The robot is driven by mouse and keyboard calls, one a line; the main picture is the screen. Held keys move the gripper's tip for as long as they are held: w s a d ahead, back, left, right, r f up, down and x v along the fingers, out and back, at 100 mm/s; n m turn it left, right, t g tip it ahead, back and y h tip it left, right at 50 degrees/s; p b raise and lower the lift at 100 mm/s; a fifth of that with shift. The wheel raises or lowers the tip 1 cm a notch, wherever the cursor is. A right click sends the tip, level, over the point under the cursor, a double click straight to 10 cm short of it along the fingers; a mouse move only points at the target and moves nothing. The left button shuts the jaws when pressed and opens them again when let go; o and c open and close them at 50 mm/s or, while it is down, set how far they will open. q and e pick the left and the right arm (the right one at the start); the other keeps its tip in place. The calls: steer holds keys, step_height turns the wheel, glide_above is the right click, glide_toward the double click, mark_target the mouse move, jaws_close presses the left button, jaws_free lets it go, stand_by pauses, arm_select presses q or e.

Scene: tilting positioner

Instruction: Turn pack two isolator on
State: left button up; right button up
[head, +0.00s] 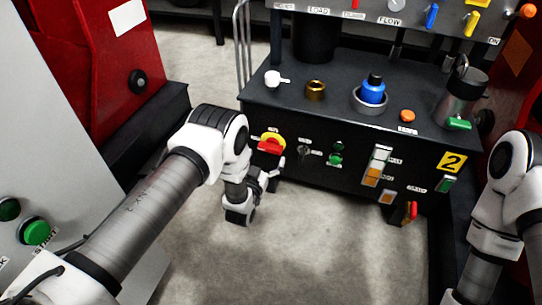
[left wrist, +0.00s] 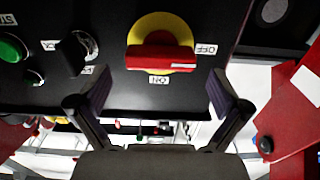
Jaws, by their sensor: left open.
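The pack two isolator is a red bar handle on a yellow disc (head: 271,143), at the left of the black front panel (head: 320,180) that bears a yellow 2 plate (head: 452,162). In the left wrist view, the red handle (left wrist: 160,58) lies level across its disc. A white mark on its right end is on the side of the OFF label (left wrist: 206,49); the ON label (left wrist: 159,80) is below the disc. My left gripper (left wrist: 160,95) is open and empty, its fingers spread below the handle, apart from it. My right gripper is out of view.
A green button (left wrist: 12,48) and a black knob (left wrist: 78,50) sit beside the isolator. On the bench top are a white cup (head: 272,79), a brass nut (head: 316,90) and a blue-topped part (head: 373,90). The floor (head: 330,240) in front is clear.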

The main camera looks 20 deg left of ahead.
mark_target(269, 151)
arm_select(q)
steer(key=w+b, duration=0.1)
steer(key=w, duration=0.3)
steer(key=shift+w+f, duration=0.1)
steer(key=shift+w, duration=0.05)
steer(key=c, duration=1)
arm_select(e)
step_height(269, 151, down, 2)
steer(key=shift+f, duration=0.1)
